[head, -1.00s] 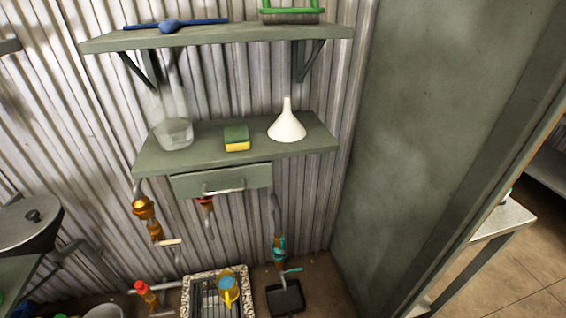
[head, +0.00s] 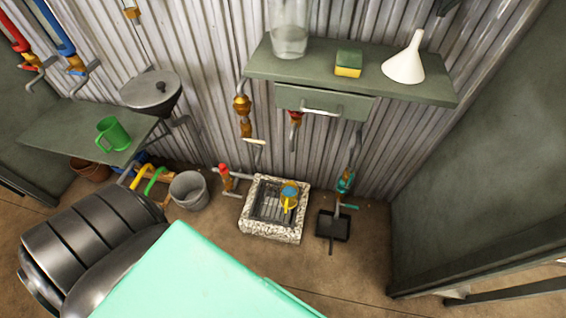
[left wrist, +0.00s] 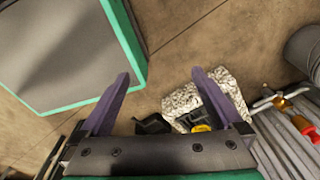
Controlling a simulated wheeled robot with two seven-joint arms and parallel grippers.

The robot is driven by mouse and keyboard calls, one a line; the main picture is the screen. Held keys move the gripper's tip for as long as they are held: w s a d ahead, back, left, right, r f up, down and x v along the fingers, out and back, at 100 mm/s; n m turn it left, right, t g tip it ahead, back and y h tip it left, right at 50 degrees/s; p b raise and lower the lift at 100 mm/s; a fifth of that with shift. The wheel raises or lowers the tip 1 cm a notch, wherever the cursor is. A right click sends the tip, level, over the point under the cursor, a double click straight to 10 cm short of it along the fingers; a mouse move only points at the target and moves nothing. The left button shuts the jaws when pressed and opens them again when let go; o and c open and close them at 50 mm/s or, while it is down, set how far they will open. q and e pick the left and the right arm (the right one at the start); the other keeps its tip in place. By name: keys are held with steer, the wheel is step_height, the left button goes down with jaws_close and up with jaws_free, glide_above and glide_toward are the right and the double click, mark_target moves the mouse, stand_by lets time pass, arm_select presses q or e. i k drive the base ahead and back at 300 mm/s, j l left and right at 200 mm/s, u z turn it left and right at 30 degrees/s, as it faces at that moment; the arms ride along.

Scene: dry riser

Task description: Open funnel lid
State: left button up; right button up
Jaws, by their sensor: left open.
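A dark grey metal funnel (head: 158,107) is fixed at the wall on the left side of the head view. Its round lid (head: 148,88) with a small dark knob lies flat on top, closed. A separate white funnel (head: 405,66) stands wide end down on the shelf at the right. My left gripper (left wrist: 160,82) shows in the left wrist view with its two purple fingers wide apart and nothing between them. It points down towards the floor drain, away from the lid. My right gripper is in neither view.
A green shelf (head: 440,92) holds a sponge (head: 348,64) and a glass container (head: 289,40). A bucket (head: 188,191) and a stone-edged drain (head: 270,235) are on the floor.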

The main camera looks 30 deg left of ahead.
mark_target(150, 90)
steer(key=u, duration=2.05)
steer(key=i+j+z, duration=0.1)
steer(key=z, duration=0.35)
steer(key=i+j+z, duration=0.1)
steer(key=j+z, duration=0.2)
steer(key=z, duration=0.15)
